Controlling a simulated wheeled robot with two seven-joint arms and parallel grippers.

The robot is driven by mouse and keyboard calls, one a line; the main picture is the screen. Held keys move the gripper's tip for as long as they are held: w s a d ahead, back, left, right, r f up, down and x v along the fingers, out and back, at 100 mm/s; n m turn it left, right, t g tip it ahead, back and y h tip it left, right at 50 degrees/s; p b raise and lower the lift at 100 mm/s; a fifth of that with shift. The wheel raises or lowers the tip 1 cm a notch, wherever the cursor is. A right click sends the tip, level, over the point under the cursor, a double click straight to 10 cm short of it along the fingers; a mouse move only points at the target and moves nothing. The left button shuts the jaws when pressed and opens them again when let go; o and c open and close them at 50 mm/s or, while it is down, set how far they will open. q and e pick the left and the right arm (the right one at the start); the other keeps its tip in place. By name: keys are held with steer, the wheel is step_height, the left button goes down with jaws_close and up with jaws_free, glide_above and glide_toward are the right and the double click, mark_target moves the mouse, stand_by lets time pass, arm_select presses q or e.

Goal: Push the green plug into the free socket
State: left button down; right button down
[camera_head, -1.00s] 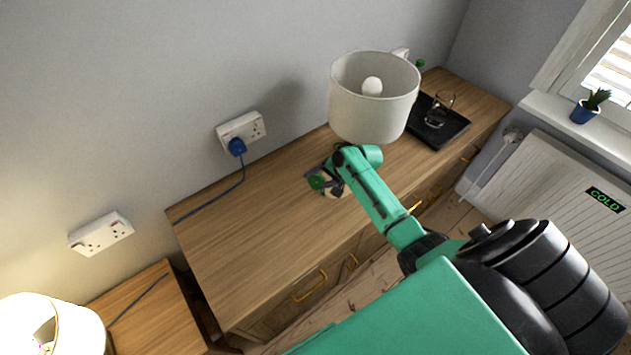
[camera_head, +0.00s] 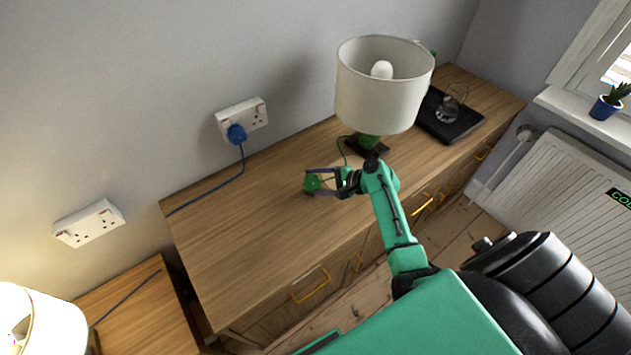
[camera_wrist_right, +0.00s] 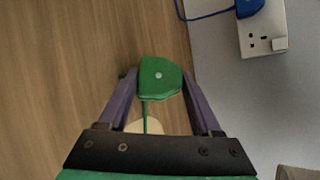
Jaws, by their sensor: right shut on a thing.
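The green plug (camera_head: 312,182) is held between the fingers of my right gripper (camera_head: 322,182), above the wooden dresser top. It also shows in the right wrist view (camera_wrist_right: 160,78), gripped at its sides, with its green cord running back toward the palm. Its pins are not visible. The double wall socket (camera_head: 242,118) above the dresser holds a blue plug (camera_head: 237,134) in its left outlet; its right outlet is empty. The plug is apart from this socket, to its lower right. In the right wrist view the socket (camera_wrist_right: 262,38) is at the upper right. My left gripper is not in view.
A lamp with a white shade (camera_head: 385,90) and green base stands on the dresser (camera_head: 235,230) behind my right gripper. A black tray (camera_head: 450,118) with a glass object is farther right. Another double socket (camera_head: 90,223) at left has both outlets empty.

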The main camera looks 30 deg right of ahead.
steer(key=shift+f, duration=0.25)
jaws_free()
steer(key=shift+s+f, duration=0.15)
steer(key=shift+f, duration=0.05)
steer(key=shift+s, duration=0.1)
steer(key=b+v, duration=0.1)
steer(key=v, duration=1.3)
steer(key=shift+d+r, duration=0.15)
steer(key=shift+r, duration=0.3)
